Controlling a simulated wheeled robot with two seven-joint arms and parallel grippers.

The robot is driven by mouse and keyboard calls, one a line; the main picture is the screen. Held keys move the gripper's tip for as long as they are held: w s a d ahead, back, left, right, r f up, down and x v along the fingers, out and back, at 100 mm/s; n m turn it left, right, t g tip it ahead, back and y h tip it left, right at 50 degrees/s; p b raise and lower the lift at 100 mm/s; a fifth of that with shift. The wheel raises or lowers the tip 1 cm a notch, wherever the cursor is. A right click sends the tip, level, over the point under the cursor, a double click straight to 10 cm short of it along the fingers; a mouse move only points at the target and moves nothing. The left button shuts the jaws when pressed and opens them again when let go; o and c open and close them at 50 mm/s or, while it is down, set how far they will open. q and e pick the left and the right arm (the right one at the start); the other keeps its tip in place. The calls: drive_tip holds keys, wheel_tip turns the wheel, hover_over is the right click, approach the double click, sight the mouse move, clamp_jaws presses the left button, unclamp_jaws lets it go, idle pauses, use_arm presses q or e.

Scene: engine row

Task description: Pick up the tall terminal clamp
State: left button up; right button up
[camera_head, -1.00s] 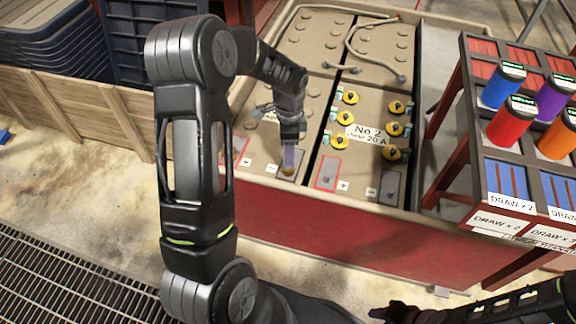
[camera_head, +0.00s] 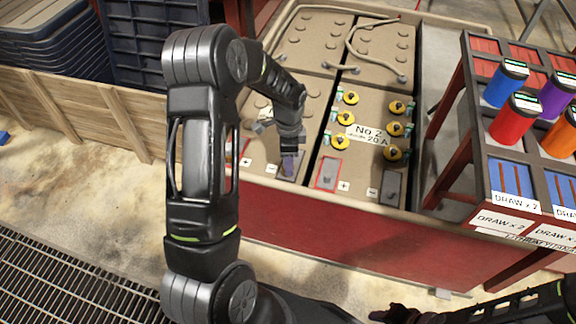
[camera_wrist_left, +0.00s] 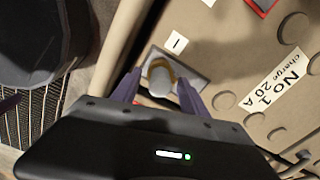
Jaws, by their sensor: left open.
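The tall terminal clamp (camera_wrist_left: 160,80) shows in the left wrist view as a pale rounded post with a brownish-gold band. It stands on a grey terminal pad beside a minus label on the No 1 battery. My left gripper (camera_wrist_left: 158,77) is open, with one purple-grey finger on each side of the clamp; I cannot tell whether they touch it. In the head view my left gripper (camera_head: 290,163) is low over that pad, and the clamp is hidden behind the fingers. Part of my right arm shows at the lower right; its gripper (camera_head: 393,312) is dark and unclear.
A thick cable (camera_head: 362,52) lies across the far end. The red-sided bin's rim (camera_head: 330,205) runs close in front. A rack (camera_head: 450,165) with coloured cylinders stands right; a wooden crate (camera_head: 60,105) stands left.

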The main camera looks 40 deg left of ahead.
use_arm(q)
clamp_jaws()
idle(0.5)
